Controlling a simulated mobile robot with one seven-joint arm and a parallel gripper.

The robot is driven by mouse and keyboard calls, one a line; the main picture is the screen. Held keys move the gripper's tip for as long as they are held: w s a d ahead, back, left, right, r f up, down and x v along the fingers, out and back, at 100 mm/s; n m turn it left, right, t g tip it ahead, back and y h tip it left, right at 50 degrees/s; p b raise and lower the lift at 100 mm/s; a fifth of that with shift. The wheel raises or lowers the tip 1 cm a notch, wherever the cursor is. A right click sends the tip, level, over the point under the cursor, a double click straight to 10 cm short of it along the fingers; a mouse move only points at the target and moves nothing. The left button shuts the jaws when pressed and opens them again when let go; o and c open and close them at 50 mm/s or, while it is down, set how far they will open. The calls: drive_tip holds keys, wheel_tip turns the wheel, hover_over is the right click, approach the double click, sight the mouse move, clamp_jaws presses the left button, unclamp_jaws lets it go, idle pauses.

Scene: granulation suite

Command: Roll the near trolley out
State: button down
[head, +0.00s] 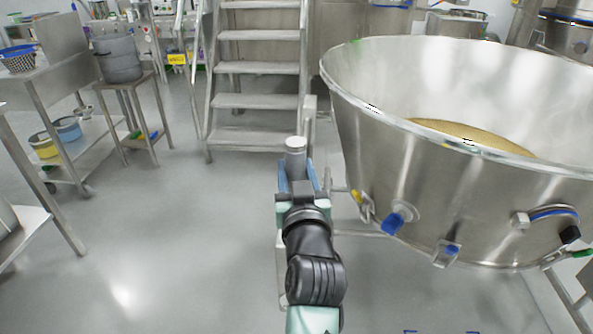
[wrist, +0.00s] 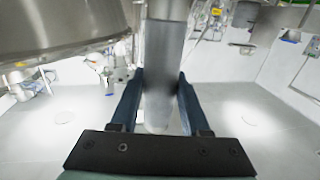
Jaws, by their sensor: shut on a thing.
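A large steel bowl (head: 370,130) with tan powder (head: 475,138) in it fills the right of the head view. Steel bars of the trolley frame (head: 362,234) show beneath it. My gripper (head: 297,174) is just left of the bowl. Its two blue fingers are shut on a grey upright handle post (head: 295,147), whose rounded top stands above them. In the wrist view the post (wrist: 163,60) runs between the fingers of my gripper (wrist: 160,88), and the bowl (wrist: 60,25) is at upper left. My arm hides the post's lower part and its join to the frame.
Steel steps (head: 257,100) with a rail stand behind my gripper. A small stand with a grey pot (head: 118,60) and a steel bench (head: 62,85) with tubs are at the left. The grey floor (head: 170,230) left of my arm is clear.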

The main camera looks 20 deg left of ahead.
drive_tip(key=shift+s+a+r, duration=0.45)
drive_tip(key=shift+s+r, duration=0.05)
drive_tip(key=shift+s, duration=0.05)
drive_tip(key=c, duration=0.5)
unclamp_jaws()
drive_tip(key=shift+o, duration=0.5)
drive_tip(key=shift+d+f, duration=0.1)
drive_tip(key=shift+f, duration=0.1)
drive_tip(key=shift+d+f, duration=0.1)
drive_tip(key=shift+s+d, duration=0.15)
drive_tip(key=v, duration=1.2)
drive_tip(key=shift+s, duration=0.2)
